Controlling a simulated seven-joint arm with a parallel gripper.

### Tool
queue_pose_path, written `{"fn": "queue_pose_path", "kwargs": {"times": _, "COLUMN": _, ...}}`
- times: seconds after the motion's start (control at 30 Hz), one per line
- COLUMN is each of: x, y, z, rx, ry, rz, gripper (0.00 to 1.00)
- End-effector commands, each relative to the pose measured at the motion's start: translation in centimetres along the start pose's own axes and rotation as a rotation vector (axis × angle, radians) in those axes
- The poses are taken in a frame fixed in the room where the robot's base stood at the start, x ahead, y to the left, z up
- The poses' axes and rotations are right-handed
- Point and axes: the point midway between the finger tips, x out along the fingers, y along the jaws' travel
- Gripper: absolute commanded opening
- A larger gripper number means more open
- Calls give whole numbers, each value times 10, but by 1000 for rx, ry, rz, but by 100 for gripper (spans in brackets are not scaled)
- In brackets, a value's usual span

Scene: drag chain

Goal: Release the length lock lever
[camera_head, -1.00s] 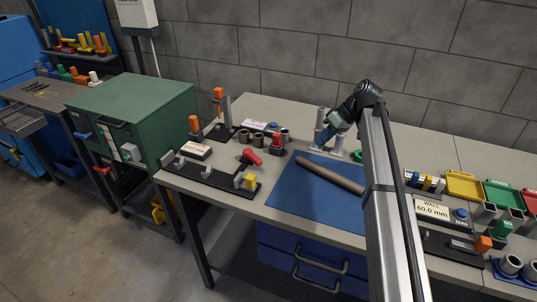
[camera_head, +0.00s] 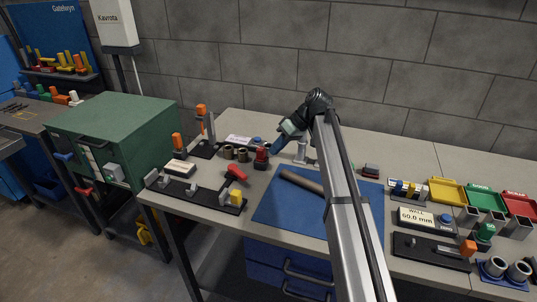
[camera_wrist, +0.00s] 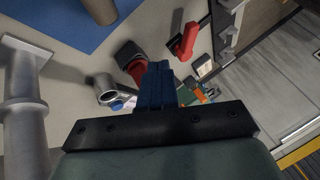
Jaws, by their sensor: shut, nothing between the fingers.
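In the wrist view a red lever (camera_wrist: 187,42) shows beyond my fingers, up and to the right, beside the rail. My gripper (camera_head: 273,150) is shut and empty, its blue fingers pointing down. In the head view it is right beside a red-topped block (camera_head: 261,157), behind and to the right of the lever and apart from it. The wrist view shows the shut fingers (camera_wrist: 156,76) with the red block (camera_wrist: 136,68) just beyond them. Contact with the block cannot be told.
A grey post stand (camera_head: 301,150) is right of my gripper. A blue mat (camera_head: 272,212) with a brown rod (camera_head: 301,181) lies in front. Small cylinders (camera_head: 241,155) stand to the left. A green cabinet (camera_head: 120,125) stands left of the table.

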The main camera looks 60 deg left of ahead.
Motion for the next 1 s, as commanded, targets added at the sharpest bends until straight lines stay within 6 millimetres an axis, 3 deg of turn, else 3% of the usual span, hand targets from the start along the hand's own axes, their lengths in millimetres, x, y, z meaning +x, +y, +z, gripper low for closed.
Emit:
{"fn": "queue_pose_path", "kwargs": {"times": 0.5, "x": 88, "y": 0, "z": 1, "rx": 0, "ry": -1, "rz": -1, "gripper": 0}}
{"fn": "queue_pose_path", "kwargs": {"times": 0.7, "x": 100, "y": -24, "z": 1, "rx": 0, "ry": 0, "rz": 1, "gripper": 0}}
{"fn": "queue_pose_path", "kwargs": {"times": 1.0, "x": 106, "y": -36, "z": 0, "rx": 0, "ry": 1, "rz": 1, "gripper": 0}}
